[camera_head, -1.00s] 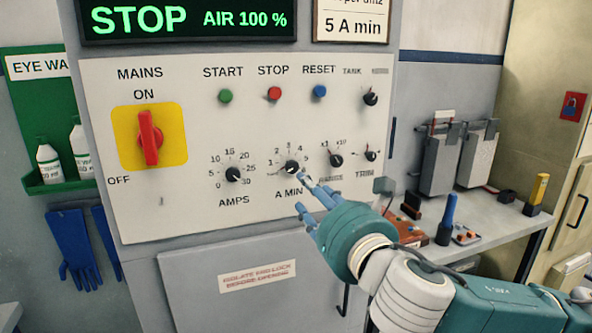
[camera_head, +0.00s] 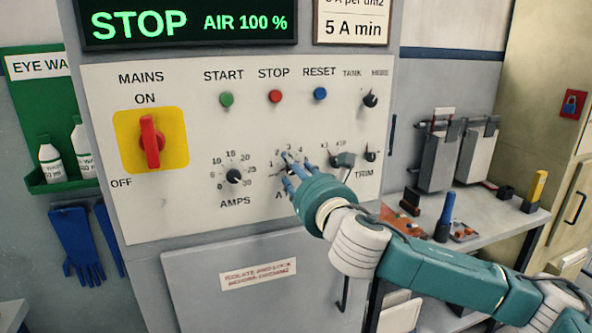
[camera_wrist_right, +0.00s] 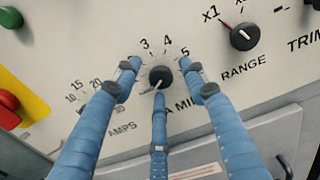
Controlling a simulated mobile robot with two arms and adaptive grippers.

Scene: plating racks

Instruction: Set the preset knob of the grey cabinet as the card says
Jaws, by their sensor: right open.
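The grey cabinet's panel (camera_head: 100,95) fills the middle of the head view. The card (camera_head: 350,28) at its top right reads "5 A min"; its upper line is cut off. The black A MIN knob (camera_wrist_right: 161,77) has a scale with 3, 4 and 5 visible above it. Its pale pointer mark faces down, slightly left, in the wrist view. My right gripper (camera_head: 291,163) is at this knob and covers most of it in the head view. In the wrist view the three blue fingers of the gripper (camera_wrist_right: 160,76) stand spread around the knob, open; contact cannot be told.
The RANGE knob (camera_wrist_right: 244,36) is close on the right, with the TRIM knob (camera_head: 371,155) beyond. The AMPS knob (camera_head: 233,176) is left. The red MAINS switch (camera_head: 151,141) and the green START (camera_head: 226,99), red STOP (camera_head: 275,96) and blue RESET (camera_head: 320,94) buttons are clear of my arm.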

